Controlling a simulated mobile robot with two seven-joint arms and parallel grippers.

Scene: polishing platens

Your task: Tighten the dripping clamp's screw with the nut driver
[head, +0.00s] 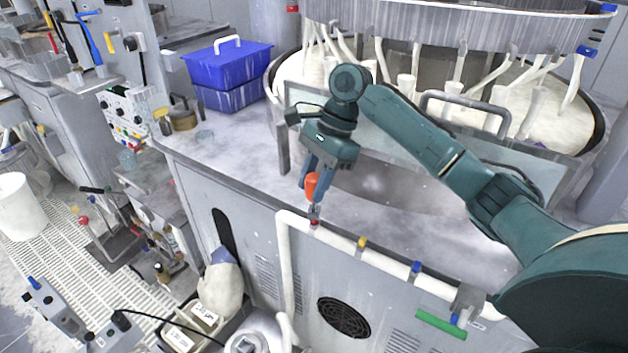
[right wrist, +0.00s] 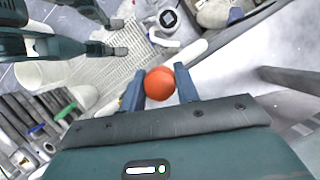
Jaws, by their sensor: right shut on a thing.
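My right gripper (head: 316,182) is shut on the orange handle of the nut driver (head: 311,187), just above the front edge of the bench. In the right wrist view the handle's round orange end (right wrist: 159,84) sits between the two fingers (right wrist: 160,88). The driver points down at the red-marked clamp (head: 314,222) on the white pipe (head: 335,234). Its tip is at or very near that clamp; I cannot tell whether it sits on the screw. A yellow-marked clamp (head: 362,242) and a blue-marked clamp (head: 416,267) are farther right along the pipe. No drip is clearly visible.
The grey bench (head: 245,150) carries a blue lidded box (head: 228,65) at the back. A clear splash panel (head: 390,140) and the polishing machine (head: 460,30) stand behind my right arm. A green bar (head: 441,323) is near the pipe's right end. A white bag (head: 220,285) is below left.

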